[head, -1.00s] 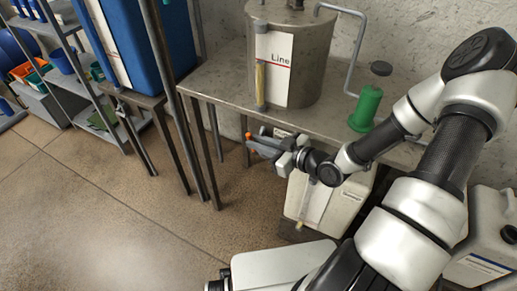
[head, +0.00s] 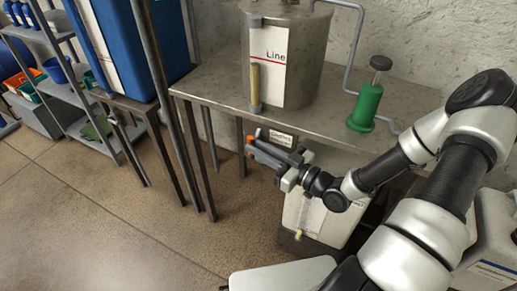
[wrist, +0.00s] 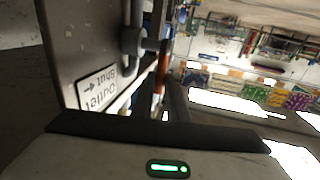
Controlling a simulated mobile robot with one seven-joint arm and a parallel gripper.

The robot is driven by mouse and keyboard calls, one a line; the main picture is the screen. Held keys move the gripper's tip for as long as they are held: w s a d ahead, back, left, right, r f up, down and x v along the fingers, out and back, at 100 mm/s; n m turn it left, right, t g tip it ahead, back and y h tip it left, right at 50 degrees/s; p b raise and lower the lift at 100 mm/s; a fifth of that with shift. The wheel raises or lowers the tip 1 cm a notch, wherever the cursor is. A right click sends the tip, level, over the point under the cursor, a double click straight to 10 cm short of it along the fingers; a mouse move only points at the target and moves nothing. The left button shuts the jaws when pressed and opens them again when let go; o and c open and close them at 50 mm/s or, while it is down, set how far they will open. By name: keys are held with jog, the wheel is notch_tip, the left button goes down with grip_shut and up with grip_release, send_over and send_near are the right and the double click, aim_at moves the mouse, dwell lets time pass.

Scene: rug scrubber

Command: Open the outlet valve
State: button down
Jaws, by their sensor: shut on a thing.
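The outlet valve's orange handle (wrist: 159,78) shows in the wrist view beside a grey pipe fitting (wrist: 133,40). A white label (wrist: 97,91) beside it appears upside down and reads "Outlet" and "shut" with an arrow. In the head view, the label (head: 281,138) is under the steel table's front edge. My gripper (head: 262,146) is just below that edge, shut on the orange handle, whose end (head: 249,140) shows at the fingertips. One grey finger (wrist: 178,102) shows in the wrist view. Most of the valve is hidden by my gripper in the head view.
A steel tank (head: 291,55) marked "Line", with a sight tube (head: 255,82), stands on the table (head: 215,85). A green bottle (head: 366,106) stands at right. A white container (head: 317,218) is below my gripper. Table legs are at left; the floor (head: 110,220) is clear.

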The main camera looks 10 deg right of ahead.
jog(key=c, duration=1.7)
grip_release()
jog(key=shift+c, duration=0.2)
jog(key=p+v, duration=0.1)
jog(key=v, duration=1.6)
jog(key=shift+s+d, duration=0.15)
jog(key=shift+d, duration=0.05)
